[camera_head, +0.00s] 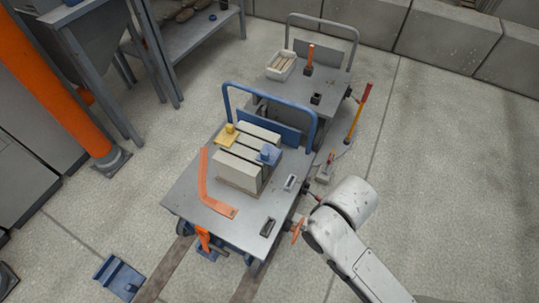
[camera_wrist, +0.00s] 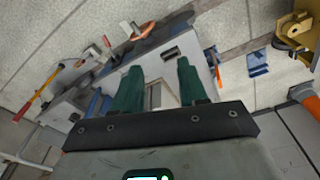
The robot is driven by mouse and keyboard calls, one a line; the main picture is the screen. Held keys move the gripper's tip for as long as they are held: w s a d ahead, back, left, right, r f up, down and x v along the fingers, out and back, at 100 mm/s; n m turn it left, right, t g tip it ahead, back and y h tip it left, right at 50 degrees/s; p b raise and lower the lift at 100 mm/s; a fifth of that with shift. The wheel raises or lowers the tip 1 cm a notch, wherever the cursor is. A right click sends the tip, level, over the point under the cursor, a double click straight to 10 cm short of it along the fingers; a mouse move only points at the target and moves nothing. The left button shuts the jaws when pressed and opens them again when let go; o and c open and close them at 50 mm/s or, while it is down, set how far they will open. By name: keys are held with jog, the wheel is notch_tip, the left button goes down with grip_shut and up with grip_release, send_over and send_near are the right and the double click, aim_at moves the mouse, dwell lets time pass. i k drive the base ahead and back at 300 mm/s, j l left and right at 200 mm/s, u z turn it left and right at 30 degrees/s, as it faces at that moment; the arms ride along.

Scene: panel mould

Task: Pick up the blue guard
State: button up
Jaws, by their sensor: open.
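The blue guard (camera_head: 268,153) sits on top of the pale blocks on the front cart in the head view. It is at the right end of the blocks, across from a yellow guard (camera_head: 230,135). I cannot make out the blue guard in the wrist view. My gripper (camera_wrist: 160,75) shows there with two green fingers spread apart and nothing held between them. The cart top (camera_wrist: 205,72) lies beyond the fingers, with a pale surface partly seen between them. In the head view my arm is at the lower right of the cart, and the gripper itself cannot be made out.
The front cart (camera_head: 185,190) carries pale blocks (camera_head: 236,172), an orange angled strip (camera_head: 205,190) and small dark fittings. Its blue handle (camera_head: 268,88) rises behind the blocks. A second cart (camera_head: 335,85) stands behind. A blue bracket (camera_head: 117,278) lies on the floor at lower left.

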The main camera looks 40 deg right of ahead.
aim_at(269, 153)
jog(key=i+l, duration=0.2)
jog(key=l, duration=0.15)
jog(key=i+l, duration=0.2)
jog(key=l, duration=0.2)
jog(key=i+l, duration=0.2)
jog(key=l, duration=0.15)
